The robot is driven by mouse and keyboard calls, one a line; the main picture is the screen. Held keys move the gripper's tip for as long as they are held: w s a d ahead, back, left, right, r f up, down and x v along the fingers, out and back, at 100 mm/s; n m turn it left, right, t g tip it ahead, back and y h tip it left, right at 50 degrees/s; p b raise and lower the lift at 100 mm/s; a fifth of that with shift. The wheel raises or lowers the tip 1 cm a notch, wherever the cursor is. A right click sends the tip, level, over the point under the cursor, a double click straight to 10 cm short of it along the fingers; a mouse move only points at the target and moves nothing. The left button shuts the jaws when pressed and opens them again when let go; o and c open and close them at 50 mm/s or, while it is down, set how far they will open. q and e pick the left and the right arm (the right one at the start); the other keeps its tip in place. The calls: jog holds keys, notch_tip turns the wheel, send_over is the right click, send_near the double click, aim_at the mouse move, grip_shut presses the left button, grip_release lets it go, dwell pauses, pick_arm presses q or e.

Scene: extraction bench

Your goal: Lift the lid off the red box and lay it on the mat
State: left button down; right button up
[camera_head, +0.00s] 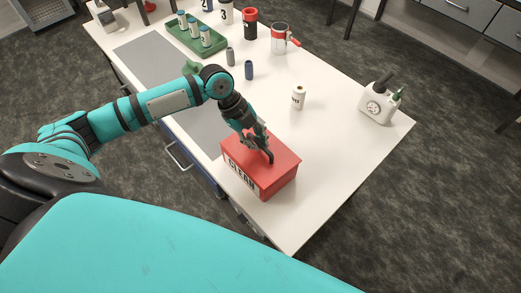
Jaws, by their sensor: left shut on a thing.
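The red box (279,184) stands near the front end of the white bench, with a white label reading "CLEAN" on one side. Its red lid (284,157) lies flat on top; I see no clear gap between lid and box. My left gripper (266,154) reaches down over the middle of the lid and is shut on the lid, seemingly at its handle, which the fingers hide. The grey mat (199,129) lies flat along the left side of the bench, partly behind my left arm. My right gripper is out of view.
A green tray (176,36) with several bottles stands beyond the mat. A small green object (191,68) is by my arm. The mat's visible surface looks bare.

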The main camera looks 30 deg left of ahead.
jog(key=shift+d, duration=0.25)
pick_arm(q)
jog(key=shift+r, duration=0.1)
